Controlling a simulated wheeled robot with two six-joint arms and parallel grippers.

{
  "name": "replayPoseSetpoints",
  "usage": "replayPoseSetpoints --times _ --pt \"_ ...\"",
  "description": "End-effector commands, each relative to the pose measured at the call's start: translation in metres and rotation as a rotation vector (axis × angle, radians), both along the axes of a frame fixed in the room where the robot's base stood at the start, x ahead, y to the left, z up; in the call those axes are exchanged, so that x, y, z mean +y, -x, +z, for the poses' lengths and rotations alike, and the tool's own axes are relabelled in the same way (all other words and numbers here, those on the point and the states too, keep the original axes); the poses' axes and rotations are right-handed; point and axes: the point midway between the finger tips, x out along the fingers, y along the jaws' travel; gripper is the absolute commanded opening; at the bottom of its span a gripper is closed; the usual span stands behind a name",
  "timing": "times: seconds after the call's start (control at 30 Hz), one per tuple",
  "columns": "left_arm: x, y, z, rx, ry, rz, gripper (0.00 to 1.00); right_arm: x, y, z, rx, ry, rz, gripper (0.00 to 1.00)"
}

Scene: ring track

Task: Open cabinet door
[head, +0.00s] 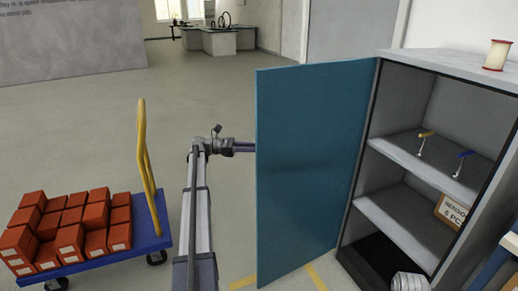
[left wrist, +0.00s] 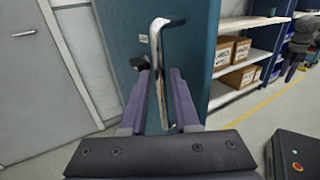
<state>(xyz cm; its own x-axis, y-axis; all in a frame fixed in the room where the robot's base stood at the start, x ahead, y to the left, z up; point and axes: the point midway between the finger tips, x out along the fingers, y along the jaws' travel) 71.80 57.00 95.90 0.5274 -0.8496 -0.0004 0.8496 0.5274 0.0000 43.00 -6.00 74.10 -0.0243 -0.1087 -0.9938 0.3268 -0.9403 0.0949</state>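The blue cabinet door (head: 310,165) stands swung wide open, hinged on the left side of the grey cabinet (head: 425,57). The cabinet's shelves and inside show. My left arm reaches behind the door, so the door hides the gripper in the head view. In the left wrist view, the fingers of my left gripper (left wrist: 161,78) stand apart on either side of the metal bar handle (left wrist: 157,55) on the door's outer face (left wrist: 115,40). A gap shows beside the bar; contact is hard to tell. My right gripper is not in view.
A blue cart (head: 150,232) with orange boxes (head: 70,238) and a yellow handle stands at the left. A spool (head: 497,55) sits on the cabinet top. Small hooks and a labelled box (head: 451,212) are inside. Clear floor lies behind the door.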

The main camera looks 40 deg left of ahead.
Motion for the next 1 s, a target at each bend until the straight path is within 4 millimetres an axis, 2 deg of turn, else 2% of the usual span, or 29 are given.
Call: replayPoseSetpoints --times 0.2,0.33,1.0 --pt "0.034 0.019 0.000 0.000 0.000 0.003 0.30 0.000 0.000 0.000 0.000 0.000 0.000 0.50" --pt "0.045 0.027 0.000 0.001 -0.001 0.000 0.30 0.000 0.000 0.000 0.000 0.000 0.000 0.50" --pt "0.047 0.029 0.000 0.001 -0.001 0.000 0.30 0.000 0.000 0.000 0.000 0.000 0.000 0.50"
